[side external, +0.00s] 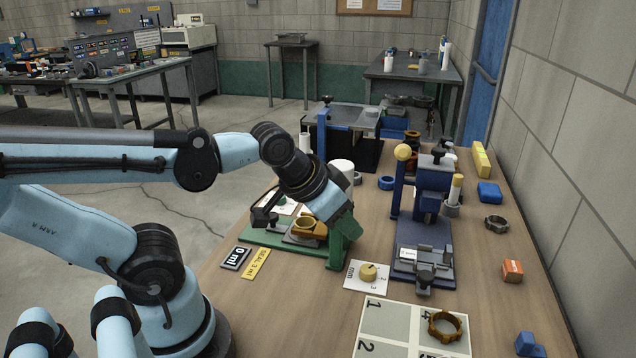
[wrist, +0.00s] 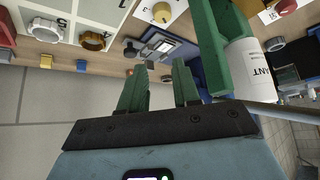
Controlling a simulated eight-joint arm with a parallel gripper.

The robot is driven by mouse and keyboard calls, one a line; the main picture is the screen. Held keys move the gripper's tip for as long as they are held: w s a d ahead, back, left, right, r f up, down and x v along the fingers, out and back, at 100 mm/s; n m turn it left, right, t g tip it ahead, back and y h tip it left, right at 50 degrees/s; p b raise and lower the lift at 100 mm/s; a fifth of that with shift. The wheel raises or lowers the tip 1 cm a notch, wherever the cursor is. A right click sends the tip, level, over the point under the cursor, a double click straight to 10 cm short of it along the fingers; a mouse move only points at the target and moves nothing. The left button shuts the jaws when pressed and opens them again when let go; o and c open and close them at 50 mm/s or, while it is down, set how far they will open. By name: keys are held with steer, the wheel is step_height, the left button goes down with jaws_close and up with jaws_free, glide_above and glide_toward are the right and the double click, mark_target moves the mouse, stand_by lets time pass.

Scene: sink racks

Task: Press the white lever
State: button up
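A white cylinder (wrist: 247,68) with dark lettering sits against a green upright (wrist: 208,42) in the wrist view. A white cylinder top (side external: 341,166) shows just behind my wrist in the side view. I cannot tell which white part is the lever. The green press base (side external: 262,236) stands below my wrist, with a brass-coloured ring (side external: 306,226) on it. My gripper (wrist: 160,76) has two green fingers set apart with nothing between them. In the side view my wrist covers much of the green press, so contact there cannot be told.
A blue press (side external: 425,235) with a yellow ball knob (side external: 403,152) stands right of my gripper. A dial card (side external: 367,276) and a numbered tray (side external: 378,330) lie in front. Small blue, orange and yellow blocks line the right side.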

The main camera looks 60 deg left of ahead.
step_height(320, 180, up, 5)
steer(key=shift+f, duration=0.15)
jaws_close()
step_height(320, 180, up, 26)
steer(key=s+a+f+n+g+y, duration=0.1)
steer(key=s+a+n+g+y, duration=0.3)
steer(key=a+n+g, duration=0.5)
steer(key=shift+t+h, duration=0.3)
steer(key=shift+t, duration=0.3)
steer(key=shift+x, duration=2.45)
steer(key=shift+s+d, duration=0.15)
